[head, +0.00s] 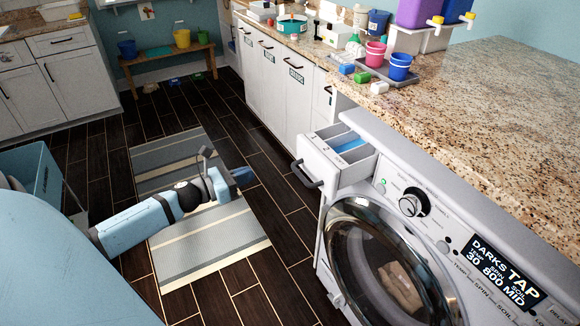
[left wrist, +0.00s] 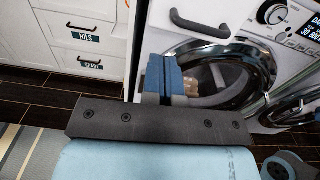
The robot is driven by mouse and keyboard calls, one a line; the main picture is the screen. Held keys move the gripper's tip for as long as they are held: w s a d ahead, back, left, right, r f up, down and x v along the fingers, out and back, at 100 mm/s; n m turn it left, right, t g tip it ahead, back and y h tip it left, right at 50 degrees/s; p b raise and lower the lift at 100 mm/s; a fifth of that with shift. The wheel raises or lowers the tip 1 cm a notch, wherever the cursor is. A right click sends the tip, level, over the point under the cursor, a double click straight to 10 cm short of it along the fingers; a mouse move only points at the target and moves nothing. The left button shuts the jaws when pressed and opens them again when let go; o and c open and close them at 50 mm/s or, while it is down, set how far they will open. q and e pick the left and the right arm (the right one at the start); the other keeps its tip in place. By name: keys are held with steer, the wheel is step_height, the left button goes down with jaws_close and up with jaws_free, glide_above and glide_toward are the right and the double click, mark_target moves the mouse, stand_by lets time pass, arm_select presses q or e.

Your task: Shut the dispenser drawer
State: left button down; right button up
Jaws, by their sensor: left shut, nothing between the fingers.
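The dispenser drawer (head: 321,165) stands pulled out from the top left of the white washing machine (head: 372,188). Its compartments show from above, with something blue inside. Its dark handle (head: 306,175) is on the front face and also shows at the top of the left wrist view (left wrist: 200,24). My left gripper (head: 243,175) is shut and empty. It is in the air over the floor, left of the drawer front and apart from it. In the left wrist view its blue fingers (left wrist: 163,76) appear below the handle, before the machine's front. My right gripper is not in view.
The round washer door (head: 385,268) is below the drawer, with brownish contents behind its glass. White cabinets (head: 275,90) stand beyond the machine. A granite counter (head: 480,110) overhangs behind the drawer. A striped rug (head: 215,240) lies under my left arm.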

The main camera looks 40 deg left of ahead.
arm_select(q)
steer(key=p, duration=0.2)
glide_toward(298, 154)
steer(key=shift+m, duration=0.3)
steer(key=x, duration=0.7)
steer(key=shift+w, duration=0.25)
